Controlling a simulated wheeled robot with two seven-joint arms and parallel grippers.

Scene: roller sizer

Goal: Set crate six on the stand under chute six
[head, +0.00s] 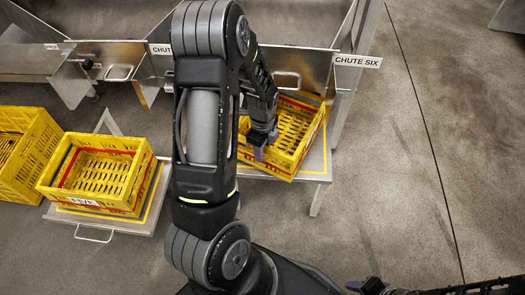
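A yellow crate (304,122) with a red band sits turned at an angle on the stand (318,163) below the sign for chute six (358,61). No number shows on it from here. My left gripper (258,152) points down at the crate's near left wall; the forearm hides part of the crate's left side. I cannot tell whether its fingers are open or shut on the wall. My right gripper (362,288) is at the bottom edge, partly cut off, away from the crate, and its fingers are unclear.
A yellow crate marked five (140,185) stands on the stand to the left, with a pull handle (94,234) in front. Another yellow crate (40,160) is at the far left. The concrete floor on the right is clear.

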